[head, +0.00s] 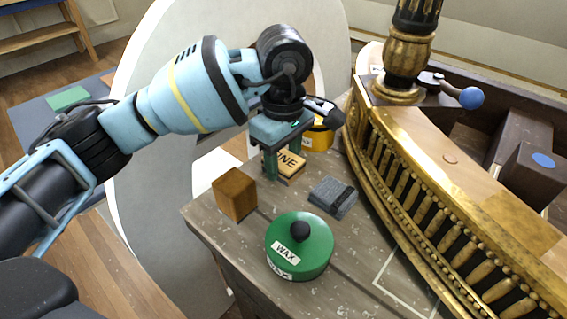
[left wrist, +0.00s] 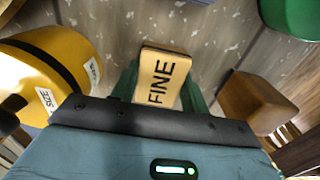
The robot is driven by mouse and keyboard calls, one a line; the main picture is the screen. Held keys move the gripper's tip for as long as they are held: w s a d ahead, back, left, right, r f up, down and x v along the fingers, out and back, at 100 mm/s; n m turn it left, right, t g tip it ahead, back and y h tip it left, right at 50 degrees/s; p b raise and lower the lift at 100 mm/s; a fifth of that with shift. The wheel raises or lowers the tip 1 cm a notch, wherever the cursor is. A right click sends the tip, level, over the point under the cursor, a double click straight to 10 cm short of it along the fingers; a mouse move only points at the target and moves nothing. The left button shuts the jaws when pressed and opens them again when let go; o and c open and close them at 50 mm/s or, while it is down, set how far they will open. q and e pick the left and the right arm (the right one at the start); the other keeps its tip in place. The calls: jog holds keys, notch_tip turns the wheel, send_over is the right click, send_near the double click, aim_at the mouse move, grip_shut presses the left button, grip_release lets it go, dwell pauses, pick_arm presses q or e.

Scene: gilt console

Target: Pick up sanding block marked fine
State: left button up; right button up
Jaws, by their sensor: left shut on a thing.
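The sanding block marked FINE (head: 290,164) is tan with black letters and sits at the back of the grey wooden worktop. It also shows in the left wrist view (left wrist: 160,75), between the green fingers. My left gripper (head: 283,163) points down at it and is shut on it, with a finger on each side. The block appears at worktop height; I cannot tell whether it touches the surface. My right gripper is in neither view.
A brown wooden block (head: 234,194) stands left of the gripper. A grey block with a dark strap (head: 333,197) lies to the right. A green WAX tin (head: 300,247) stands in front, and a yellow tin (head: 319,137) behind. The gilt console (head: 440,185) borders the right.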

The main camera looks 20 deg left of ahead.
aim_at(283, 158)
pick_arm(q)
jog(key=shift+c, duration=0.9)
jog(key=shift+r, duration=0.15)
notch_tip(283, 158, up, 10)
jog(key=shift+f+p, duration=0.1)
jog(key=shift+p, duration=0.25)
jog(key=o, duration=0.5)
jog(key=c, duration=0.4)
